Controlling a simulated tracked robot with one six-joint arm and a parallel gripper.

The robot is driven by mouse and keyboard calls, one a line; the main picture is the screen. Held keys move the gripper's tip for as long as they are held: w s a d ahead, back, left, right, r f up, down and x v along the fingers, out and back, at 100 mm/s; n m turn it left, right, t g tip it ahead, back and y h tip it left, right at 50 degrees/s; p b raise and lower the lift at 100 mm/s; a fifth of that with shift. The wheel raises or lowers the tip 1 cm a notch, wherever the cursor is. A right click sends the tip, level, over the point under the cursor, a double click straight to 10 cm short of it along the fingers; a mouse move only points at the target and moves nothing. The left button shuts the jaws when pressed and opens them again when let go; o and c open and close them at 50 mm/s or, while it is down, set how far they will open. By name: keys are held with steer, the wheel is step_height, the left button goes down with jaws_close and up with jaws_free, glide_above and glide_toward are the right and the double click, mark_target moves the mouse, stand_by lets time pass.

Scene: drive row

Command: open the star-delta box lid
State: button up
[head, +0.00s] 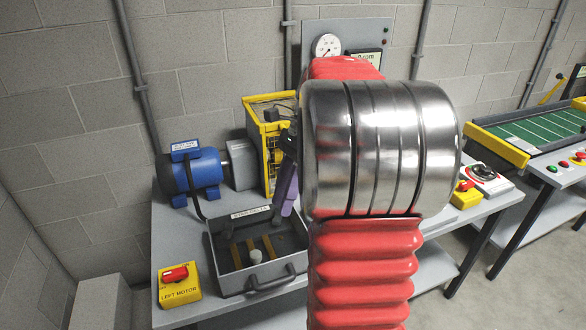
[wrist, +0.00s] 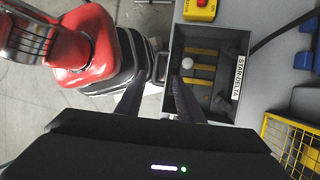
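The star-delta box (head: 224,272) is a grey box on the table, with a white label on its far rim. Brass-coloured bars and a white knob show inside it; I cannot tell whether a clear lid covers them. A dark handle (head: 272,280) is on its near side. In the wrist view the box (wrist: 234,112) lies at upper right and the handle (wrist: 161,66) is on its left side. My gripper (wrist: 157,84) has two purple fingers spread apart with nothing between the tips. In the head view my gripper (head: 286,208) is above the box's right side, partly hidden by my arm.
A yellow box with a red switch, labelled left motor (head: 180,285), stands left of the star-delta box. A blue motor (head: 190,175) and a yellow-framed cage (head: 268,140) stand behind it. A second table with a green panel (head: 535,132) is at right. My arm hides the table's middle.

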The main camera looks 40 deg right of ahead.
steer(key=v, duration=0.7)
steer(key=shift+s, duration=0.3)
stand_by(0.5)
steer(key=shift+a, duration=0.15)
stand_by(0.6)
step_height(320, 180, down, 7)
steer(key=a+n+t+h, duration=0.1)
steer(key=a+n+h, duration=0.25)
steer(key=n, duration=0.65)
steer(key=s+a+n+t+h, duration=0.1)
steer(key=s+a+n+t, duration=0.1)
steer(key=a+n, duration=0.4)
steer(key=s+a+n+t+h, duration=0.1)
steer(key=s+a+n+t, duration=0.2)
steer(key=a, duration=1.3)
steer(key=s+n, duration=0.2)
steer(key=n, duration=0.2)
steer(key=shift+a, duration=0.2)
steer(key=shift+s+r, duration=0.1)
steer(key=shift+s, duration=0.1)
